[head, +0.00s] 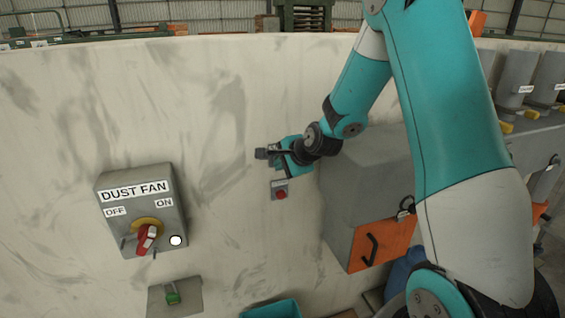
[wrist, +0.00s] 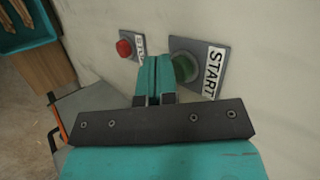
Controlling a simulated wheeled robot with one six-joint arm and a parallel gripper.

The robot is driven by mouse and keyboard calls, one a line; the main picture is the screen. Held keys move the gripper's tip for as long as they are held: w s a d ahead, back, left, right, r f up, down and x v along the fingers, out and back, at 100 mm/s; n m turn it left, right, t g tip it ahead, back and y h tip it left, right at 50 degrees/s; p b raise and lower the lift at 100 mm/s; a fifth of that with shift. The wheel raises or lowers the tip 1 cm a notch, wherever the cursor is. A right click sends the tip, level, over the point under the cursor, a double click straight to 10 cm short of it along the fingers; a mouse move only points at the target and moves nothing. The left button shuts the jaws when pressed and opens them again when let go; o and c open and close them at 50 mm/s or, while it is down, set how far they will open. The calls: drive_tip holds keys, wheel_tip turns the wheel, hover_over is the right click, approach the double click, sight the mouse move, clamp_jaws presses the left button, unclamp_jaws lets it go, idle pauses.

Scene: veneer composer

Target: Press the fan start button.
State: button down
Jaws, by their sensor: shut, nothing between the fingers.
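The fan start button (wrist: 184,68) is a round green button on a grey plate labelled START (wrist: 213,72) on the pale wall. It shows in the wrist view just right of the fingertips and is partly hidden behind them. In the head view I cannot make it out behind my gripper. My gripper (wrist: 155,60) is shut and empty, with its teal fingers side by side, close to the button. I cannot tell whether they touch it. My gripper also shows in the head view (head: 262,154), close to the wall.
A red button (wrist: 124,48) is left of the fingers; a red button (head: 281,194) also shows below my gripper. A grey cabinet (head: 365,180) with an orange front stands right.

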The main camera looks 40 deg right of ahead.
drive_tip(key=shift+s+a, duration=0.1)
drive_tip(key=shift+s, duration=0.2)
drive_tip(key=shift+s, duration=0.15)
drive_tip(key=shift+s+a+b, duration=0.15)
drive_tip(key=shift+s+a, duration=0.1)
drive_tip(key=shift+s, duration=0.5)
drive_tip(key=shift+s+a+b, duration=0.1)
drive_tip(key=shift+s+a, duration=0.1)
drive_tip(key=shift+s, duration=0.6)
drive_tip(key=shift+s+a+b, duration=0.15)
drive_tip(key=shift+s+a, duration=0.1)
drive_tip(key=shift+s, duration=0.5)
